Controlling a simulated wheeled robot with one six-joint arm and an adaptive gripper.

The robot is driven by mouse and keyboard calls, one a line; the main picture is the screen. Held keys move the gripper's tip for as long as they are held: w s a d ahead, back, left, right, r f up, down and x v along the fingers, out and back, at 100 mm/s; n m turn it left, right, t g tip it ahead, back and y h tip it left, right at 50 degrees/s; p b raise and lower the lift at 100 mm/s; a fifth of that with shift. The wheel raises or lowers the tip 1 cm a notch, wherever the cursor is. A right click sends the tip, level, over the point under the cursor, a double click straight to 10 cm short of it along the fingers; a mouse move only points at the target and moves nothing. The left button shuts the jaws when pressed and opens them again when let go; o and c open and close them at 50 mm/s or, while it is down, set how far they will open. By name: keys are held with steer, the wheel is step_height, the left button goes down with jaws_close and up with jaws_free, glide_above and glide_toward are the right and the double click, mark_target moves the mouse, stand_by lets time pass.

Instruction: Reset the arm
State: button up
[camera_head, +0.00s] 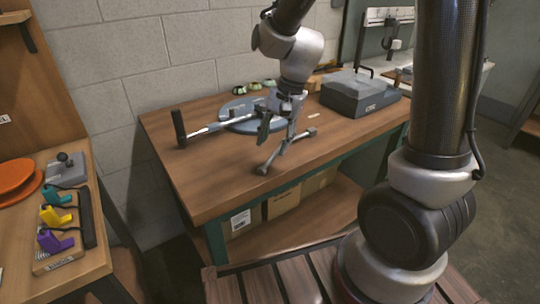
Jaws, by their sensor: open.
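My gripper (278,134) is in the middle of the camera_head view, pointing down over the wooden table, with its fingers apart. A blue-grey round disc (238,107) lies on the table behind and to the left of it. A silver rod (222,126) runs in front of the disc towards an upright black cylinder (180,128) at the left. A grey metal bar with thicker ends (288,147) lies on the table just below and right of the gripper. No part is visibly held. The fingers hide some of the disc and rod, and I cannot tell whether they touch anything.
A dark grey box (360,94) stands at the table's back right. Small green pieces (253,86) lie near the back wall. The table's front left (205,185) is bare. A left bench (85,262) holds orange discs (17,178) and colored clamps (55,218).

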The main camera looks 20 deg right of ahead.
steer(key=s+d+r+n+t+h, duration=0.3)
steer(key=s+d+r+n, duration=0.5)
steer(key=s+d+r, duration=0.7)
steer(key=shift+s+d+r+t, duration=0.2)
steer(key=shift+s+d+t, duration=0.4)
steer(key=shift+s+d, duration=0.15)
